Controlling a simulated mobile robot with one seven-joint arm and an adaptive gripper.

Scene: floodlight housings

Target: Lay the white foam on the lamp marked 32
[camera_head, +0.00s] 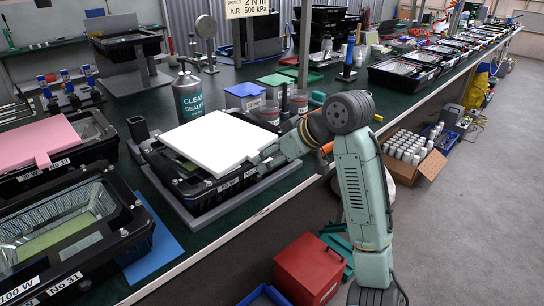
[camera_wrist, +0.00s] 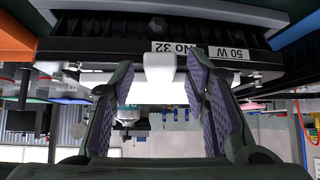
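The white foam (camera_head: 215,143) is a flat square sheet lying over the black lamp marked 32 (camera_head: 200,198), covering most of its top. This lamp sits in a grey frame on the bench. In the wrist view the lamp (camera_wrist: 110,42) appears upside down, with its "No 32" and "50 W" labels. My gripper (camera_head: 262,160) is at the lamp's front right edge. In the wrist view its two purple-padded fingers (camera_wrist: 160,88) stand apart, with a white tab of the foam (camera_wrist: 160,67) between them and visible gaps on both sides. The foam's underside is hidden.
A lamp marked 31 (camera_head: 140,238) stands open at the front left. Behind it, pink foam (camera_head: 38,143) covers another lamp. A sealer bottle (camera_head: 188,97) and tubs (camera_head: 269,112) stand behind lamp 32. A red bin (camera_head: 308,270) is on the floor.

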